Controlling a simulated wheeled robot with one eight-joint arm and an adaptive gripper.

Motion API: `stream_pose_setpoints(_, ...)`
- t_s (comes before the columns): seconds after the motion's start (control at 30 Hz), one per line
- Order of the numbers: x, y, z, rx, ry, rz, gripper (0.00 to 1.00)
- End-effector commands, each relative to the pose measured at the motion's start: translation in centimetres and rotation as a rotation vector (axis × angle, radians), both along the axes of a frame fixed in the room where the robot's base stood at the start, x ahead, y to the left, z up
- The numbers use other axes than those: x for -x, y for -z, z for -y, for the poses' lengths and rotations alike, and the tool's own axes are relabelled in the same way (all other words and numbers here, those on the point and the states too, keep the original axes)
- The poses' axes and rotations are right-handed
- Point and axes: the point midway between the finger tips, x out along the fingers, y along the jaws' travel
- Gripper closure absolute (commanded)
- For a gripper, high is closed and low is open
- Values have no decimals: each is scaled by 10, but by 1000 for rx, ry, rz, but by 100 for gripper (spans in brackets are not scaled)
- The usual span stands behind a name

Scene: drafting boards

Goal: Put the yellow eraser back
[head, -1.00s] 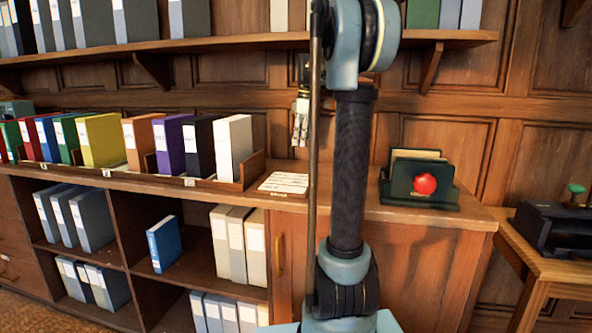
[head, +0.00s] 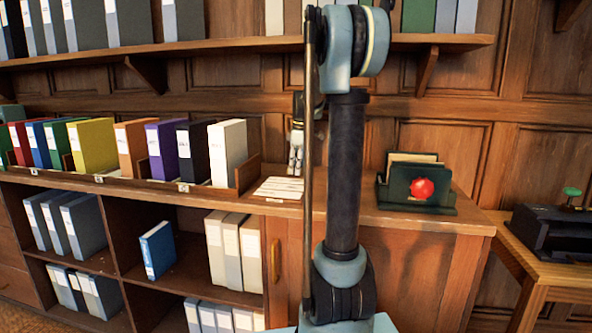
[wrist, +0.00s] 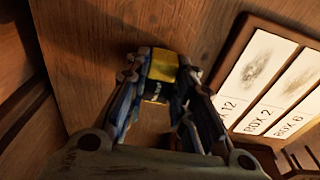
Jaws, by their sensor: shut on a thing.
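The yellow eraser (wrist: 160,66) is between my fingertips in the wrist view, with a dark blue band on its near part. My gripper (wrist: 158,82) is shut on it. In the head view my gripper (head: 295,168) hangs just above the cabinet top, beside the label board, partly behind my own arm. The eraser cannot be made out in the head view. The label board (head: 279,188) lies flat on the cabinet top. In the wrist view the label board (wrist: 258,72) is right of the eraser, with grey smudges on its white strips.
A row of coloured binders (head: 95,147) stands in a wooden rack left of the board. A dark green letter holder (head: 410,193) with a red round piece stands to the right. The cabinet top (head: 350,200) has bare room between board and holder. A shelf (head: 240,45) runs above.

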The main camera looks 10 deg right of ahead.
Motion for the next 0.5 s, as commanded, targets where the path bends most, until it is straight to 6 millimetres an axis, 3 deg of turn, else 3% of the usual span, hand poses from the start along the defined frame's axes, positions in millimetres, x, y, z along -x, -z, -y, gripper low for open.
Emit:
stream_pose_setpoints(0.3, 0, 3, 0, 0, 0, 0, 100)
stream_pose_setpoints(0.33, 0, 3, 0, 0, 0, 0, 75)
stream_pose_setpoints(0.4, 0, 3, 0, 0, 0, 0, 59)
stream_pose_setpoints(0.5, 0, 3, 0, 0, 0, 0, 57)
